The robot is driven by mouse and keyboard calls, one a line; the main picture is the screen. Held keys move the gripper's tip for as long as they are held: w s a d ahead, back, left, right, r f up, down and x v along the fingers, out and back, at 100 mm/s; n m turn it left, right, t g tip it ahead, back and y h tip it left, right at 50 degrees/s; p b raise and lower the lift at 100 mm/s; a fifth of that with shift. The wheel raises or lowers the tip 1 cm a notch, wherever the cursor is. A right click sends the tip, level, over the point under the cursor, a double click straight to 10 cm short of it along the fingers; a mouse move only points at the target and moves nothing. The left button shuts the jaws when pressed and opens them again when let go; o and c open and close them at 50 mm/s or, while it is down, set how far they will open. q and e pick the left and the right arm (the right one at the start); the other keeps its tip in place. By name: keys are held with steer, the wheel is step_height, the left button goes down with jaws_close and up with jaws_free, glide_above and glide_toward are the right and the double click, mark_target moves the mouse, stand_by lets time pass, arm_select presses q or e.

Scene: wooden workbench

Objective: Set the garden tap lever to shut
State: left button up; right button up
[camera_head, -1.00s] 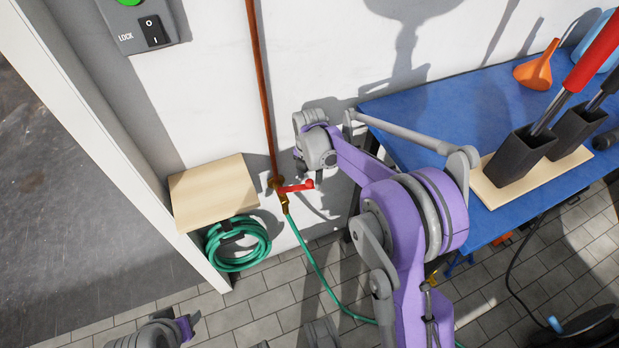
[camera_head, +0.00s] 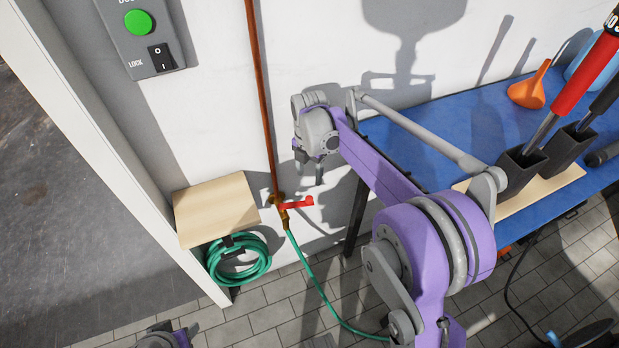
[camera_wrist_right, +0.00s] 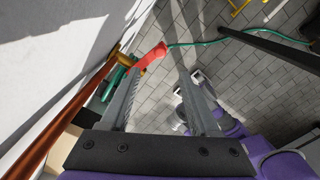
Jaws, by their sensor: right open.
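The garden tap (camera_head: 280,208) is a brass fitting at the foot of a copper pipe on the wall. Its red lever (camera_head: 297,204) sticks out to the right, roughly square to the pipe. My right gripper (camera_head: 309,173) points down just above the lever's free end in the head view and looks apart from it. In the right wrist view the gripper (camera_wrist_right: 161,72) is open and empty, and the lever (camera_wrist_right: 150,57) shows just beyond the left finger's tip.
A green hose (camera_head: 315,282) runs from the tap along the floor. A wooden board (camera_head: 216,207) and a coiled hose (camera_head: 240,258) are left of the tap. A blue-topped bench (camera_head: 425,112) with tools stands to the right. A switch box (camera_head: 143,42) is on the wall.

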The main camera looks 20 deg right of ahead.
steer(key=c, duration=0.3)
steer(key=shift+s+f+m, duration=0.2)
steer(key=shift+f+m, duration=0.05)
steer(key=shift+m, duration=0.35)
steer(key=shift+c, duration=1.3)
steer(key=m, duration=0.1)
steer(key=s+f+m+t, duration=0.1)
steer(key=m, duration=0.1)
steer(key=m+t, duration=0.1)
steer(key=shift+s+f, duration=0.3)
jaws_close()
steer(key=m+t, duration=0.3)
steer(key=m, duration=0.6)
glide_toward(311, 204)
steer(key=s, duration=0.1)
steer(key=s+m+t, duration=0.4)
steer(key=s+m, duration=0.5)
steer(key=m, duration=0.2)
steer(key=shift+w+a+f+b, duration=0.1)
steer(key=shift+w+f+b, duration=0.8)
steer(key=shift+w, duration=1)
steer(key=shift+w+f+b, duration=0.45)
steer(key=shift+w+f, duration=0.75)
steer(key=shift+w, duration=0.7)
steer(key=shift+w+a+f+b, duration=0.1)
steer(key=shift+w+f+b, duration=0.8)
steer(key=shift+w, duration=0.95)
